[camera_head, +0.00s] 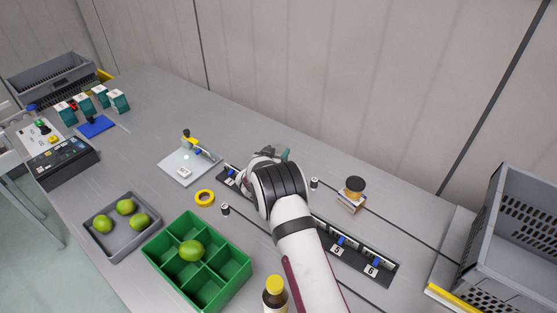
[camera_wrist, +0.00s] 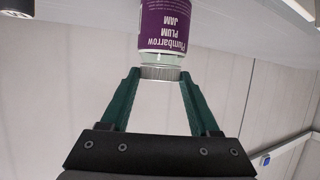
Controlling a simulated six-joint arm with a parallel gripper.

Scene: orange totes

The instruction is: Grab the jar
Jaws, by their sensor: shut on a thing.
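The jar (camera_wrist: 165,30) has a purple label reading "Plumbarrow Plum Jam" and a ridged silvery lid. It shows upside down in the wrist view, cut off by the top edge. My gripper (camera_wrist: 160,77) has green fingers, shut on the jar at its lid end, one finger on each side. In the head view my gripper (camera_head: 284,154) is over the far middle of the table, mostly hidden behind my wrist. I cannot make out the jar in the head view.
A black numbered strip (camera_head: 388,272) runs under my arm. A dark-lidded item (camera_head: 354,188) stands to the right. A green divided box (camera_head: 228,284) with a lime, a grey tray (camera_head: 103,248) of limes and a yellow-capped bottle (camera_head: 274,297) are in front.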

